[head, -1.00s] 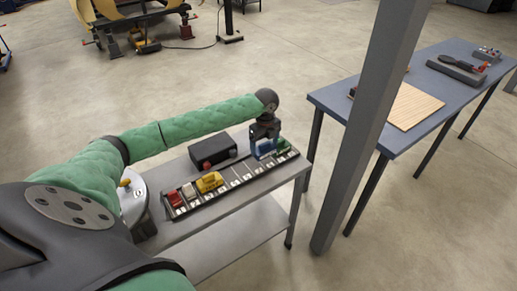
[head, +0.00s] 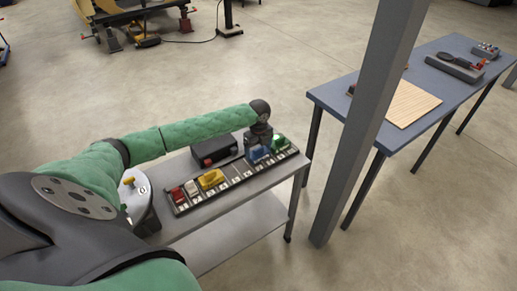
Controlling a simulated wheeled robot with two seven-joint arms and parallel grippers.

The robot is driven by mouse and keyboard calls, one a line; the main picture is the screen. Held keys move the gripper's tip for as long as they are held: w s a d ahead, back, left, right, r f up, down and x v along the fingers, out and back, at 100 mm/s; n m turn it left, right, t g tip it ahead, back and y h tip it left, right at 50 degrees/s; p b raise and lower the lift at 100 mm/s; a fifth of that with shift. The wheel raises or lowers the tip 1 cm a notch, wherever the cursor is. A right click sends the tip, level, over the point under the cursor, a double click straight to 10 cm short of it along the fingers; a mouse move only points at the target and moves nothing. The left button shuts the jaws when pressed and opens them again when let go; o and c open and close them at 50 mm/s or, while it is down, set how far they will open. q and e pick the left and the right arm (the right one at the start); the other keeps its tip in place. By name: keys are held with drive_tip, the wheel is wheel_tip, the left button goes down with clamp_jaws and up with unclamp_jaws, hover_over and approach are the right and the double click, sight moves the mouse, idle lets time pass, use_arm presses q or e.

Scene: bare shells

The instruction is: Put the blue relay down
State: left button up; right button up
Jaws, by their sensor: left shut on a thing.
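The blue relay (head: 257,154) is at the right part of a dark slotted rail (head: 223,186) on the grey cart. My left gripper (head: 259,142) is over it from above and shut on it. The relay looks low at the rail, but I cannot tell whether it touches the slot. A green relay (head: 279,143) sits just right of it. A yellow relay (head: 211,178), a white one (head: 191,188) and a red one (head: 177,194) sit in the left part of the rail. My right gripper does not show.
A black box (head: 214,149) with a red part stands behind the rail on the cart (head: 243,191). Several empty slots lie between the yellow and blue relays. A grey post (head: 366,125) stands right of the cart, before a blue-topped table (head: 437,83).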

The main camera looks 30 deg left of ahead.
sight(259, 148)
use_arm(q)
drive_tip(key=o, duration=0.7)
drive_tip(key=shift+f, duration=0.1)
drive_tip(key=shift+o, duration=0.2)
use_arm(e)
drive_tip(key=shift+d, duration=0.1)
use_arm(q)
drive_tip(key=shift+r, duration=0.55)
wheel_tip(259, 148, up, 3)
drive_tip(key=shift+f+b, duration=0.15)
drive_tip(key=shift+b, duration=0.65)
wheel_tip(259, 148, up, 8)
drive_tip(key=b, duration=0.2)
drive_tip(key=shift+r, duration=0.25)
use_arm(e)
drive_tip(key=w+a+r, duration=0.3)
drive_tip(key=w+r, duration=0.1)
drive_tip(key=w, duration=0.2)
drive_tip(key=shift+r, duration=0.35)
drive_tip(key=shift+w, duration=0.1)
